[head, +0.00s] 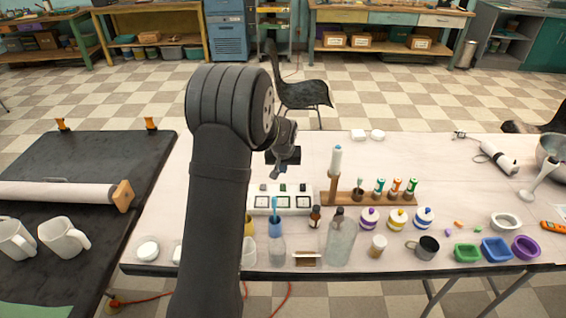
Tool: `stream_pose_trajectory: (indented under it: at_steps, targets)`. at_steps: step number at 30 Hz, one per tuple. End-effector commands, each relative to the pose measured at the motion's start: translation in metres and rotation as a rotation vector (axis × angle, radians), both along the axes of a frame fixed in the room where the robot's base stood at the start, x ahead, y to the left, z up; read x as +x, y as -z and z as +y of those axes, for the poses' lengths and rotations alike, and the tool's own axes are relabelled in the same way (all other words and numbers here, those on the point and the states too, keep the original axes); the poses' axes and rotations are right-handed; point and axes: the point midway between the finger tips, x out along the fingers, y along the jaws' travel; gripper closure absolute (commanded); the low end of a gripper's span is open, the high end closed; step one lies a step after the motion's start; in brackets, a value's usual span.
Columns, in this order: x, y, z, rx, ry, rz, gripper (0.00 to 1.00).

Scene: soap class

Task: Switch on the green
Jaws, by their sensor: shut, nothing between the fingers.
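A white switch panel (254,203) lies on the table, with three dark-framed squares and a row of small knobs along its far side. The middle knob (283,188) looks greenish; the colours of the others are too small to tell surely. My gripper (284,172) is shut and empty, pointing down above the far side of the panel, near the middle knob. I cannot tell whether it touches the knob. Part of the panel's front is hidden by a toothbrush in a blue-topped jar.
A wooden rack (340,198) with small coloured bottles stands right of the panel. A clear bottle (341,240), a brown bottle (315,217) and a blue-topped jar (277,245) stand in front. The table behind the panel is mostly clear.

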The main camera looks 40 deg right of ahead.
Motion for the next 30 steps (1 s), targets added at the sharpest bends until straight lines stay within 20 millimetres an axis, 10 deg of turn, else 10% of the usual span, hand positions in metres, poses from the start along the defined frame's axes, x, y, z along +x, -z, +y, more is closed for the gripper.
stream_pose_trajectory:
  at_steps: [12, 30]
  targets:
    - [0.011, 0.065, -0.011, 0.0, -0.001, 0.001, 1.0]
    - [0.013, 0.077, -0.013, 0.0, -0.001, 0.001, 1.0]
